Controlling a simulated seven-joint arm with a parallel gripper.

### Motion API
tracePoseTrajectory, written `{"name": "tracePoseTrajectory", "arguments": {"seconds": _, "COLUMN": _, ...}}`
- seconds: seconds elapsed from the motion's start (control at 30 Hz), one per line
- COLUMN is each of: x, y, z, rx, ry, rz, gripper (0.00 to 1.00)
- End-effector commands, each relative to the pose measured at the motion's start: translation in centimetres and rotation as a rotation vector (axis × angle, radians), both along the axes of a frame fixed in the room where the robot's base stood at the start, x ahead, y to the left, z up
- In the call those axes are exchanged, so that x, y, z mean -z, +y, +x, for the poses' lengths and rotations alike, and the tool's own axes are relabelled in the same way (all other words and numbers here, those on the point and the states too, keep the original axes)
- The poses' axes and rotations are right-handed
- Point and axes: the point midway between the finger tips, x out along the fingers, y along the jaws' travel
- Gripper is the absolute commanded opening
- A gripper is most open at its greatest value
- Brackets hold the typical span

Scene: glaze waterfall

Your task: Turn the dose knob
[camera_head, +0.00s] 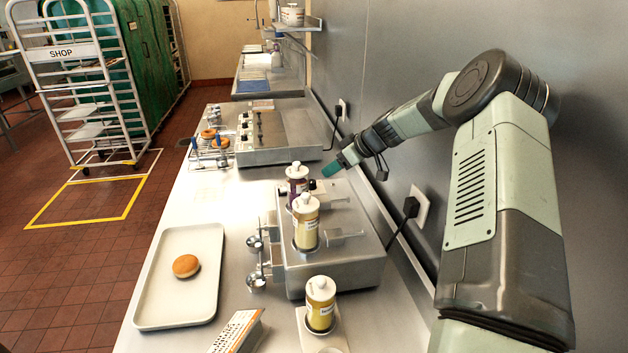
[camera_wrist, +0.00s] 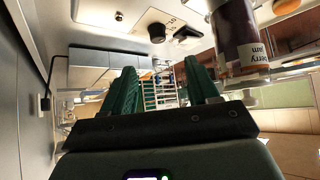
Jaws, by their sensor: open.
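The steel dispenser (camera_head: 345,262) stands on the counter with bottles set in its top. In the wrist view, a round black knob (camera_wrist: 157,33) sits on a pale metal panel (camera_wrist: 125,15), with another dark fitting (camera_wrist: 187,33) to its right. Which of these is the dose knob I cannot tell for certain. My gripper (camera_head: 333,168) is above the dispenser's far end, near the wall. In the wrist view its two green fingers (camera_wrist: 163,82) are spread with nothing between them, and the knob shows beyond them, apart from them.
A dark jam bottle (camera_wrist: 236,35) is close to the right finger. A yellow-labelled bottle (camera_head: 306,226) stands nearer in the dispenser, and another bottle (camera_head: 320,304) stands in front. A tray (camera_head: 210,245) with a bun lies left. A second steel machine (camera_head: 280,140) stands behind.

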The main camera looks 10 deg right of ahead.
Motion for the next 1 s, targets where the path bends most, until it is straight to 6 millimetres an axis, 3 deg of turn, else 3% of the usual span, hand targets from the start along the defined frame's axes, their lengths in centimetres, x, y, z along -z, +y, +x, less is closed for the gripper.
{"name": "tracePoseTrajectory", "arguments": {"seconds": 0.13, "x": 1.0, "y": 0.1, "z": 0.6, "rx": 0.001, "ry": -0.007, "rz": 0.008, "gripper": 0.59}}
{"name": "tracePoseTrajectory", "arguments": {"seconds": 0.63, "x": 7.0, "y": 4.4, "z": 4.8, "rx": 0.001, "ry": -0.004, "rz": 0.005, "gripper": 0.59}}
{"name": "tracePoseTrajectory", "arguments": {"seconds": 1.0, "x": 8.0, "y": 5.2, "z": 5.6, "rx": 0.001, "ry": -0.005, "rz": 0.005, "gripper": 0.59}}
